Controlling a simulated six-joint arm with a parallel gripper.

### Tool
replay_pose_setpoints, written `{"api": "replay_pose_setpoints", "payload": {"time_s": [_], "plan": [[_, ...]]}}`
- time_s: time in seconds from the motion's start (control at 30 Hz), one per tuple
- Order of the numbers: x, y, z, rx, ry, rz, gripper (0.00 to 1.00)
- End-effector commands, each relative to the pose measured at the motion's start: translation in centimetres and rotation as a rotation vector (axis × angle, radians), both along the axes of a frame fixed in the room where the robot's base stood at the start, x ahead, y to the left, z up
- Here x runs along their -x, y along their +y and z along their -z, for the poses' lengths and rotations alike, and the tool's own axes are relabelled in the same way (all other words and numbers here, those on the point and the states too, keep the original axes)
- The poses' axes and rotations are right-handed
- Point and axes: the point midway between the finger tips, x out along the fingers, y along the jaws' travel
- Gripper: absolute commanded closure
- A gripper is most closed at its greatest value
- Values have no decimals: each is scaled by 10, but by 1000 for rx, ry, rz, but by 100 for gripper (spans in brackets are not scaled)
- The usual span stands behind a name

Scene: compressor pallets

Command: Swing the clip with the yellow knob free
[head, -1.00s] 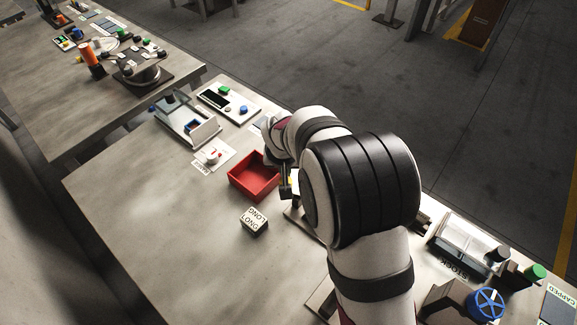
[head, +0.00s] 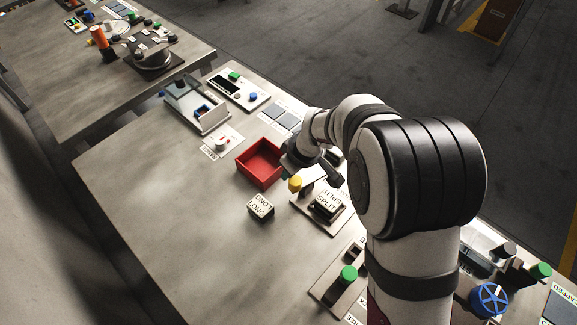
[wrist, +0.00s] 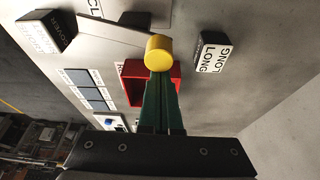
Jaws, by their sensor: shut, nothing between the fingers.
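In the wrist view the yellow knob (wrist: 158,52) sits at the tips of my gripper's green fingers (wrist: 160,82). The fingers are together with nothing between them; I cannot tell whether they touch the knob. In the head view my gripper (head: 287,173) is beside the knob, partly hidden by my wrist. The clip under the knob is not clearly visible.
A red tray (head: 241,163) lies just left of my gripper. A block marked LONG (head: 261,207) stands in front of it. A green-topped post (head: 348,274) stands on a nearer pallet. The table's left part is bare.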

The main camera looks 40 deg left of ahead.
Motion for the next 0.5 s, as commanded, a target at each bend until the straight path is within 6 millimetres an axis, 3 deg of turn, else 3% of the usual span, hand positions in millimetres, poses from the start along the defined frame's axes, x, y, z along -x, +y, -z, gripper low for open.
{"api": "replay_pose_setpoints", "payload": {"time_s": [0.5], "plan": [[5,-8,0,1,-1,0,100]]}}
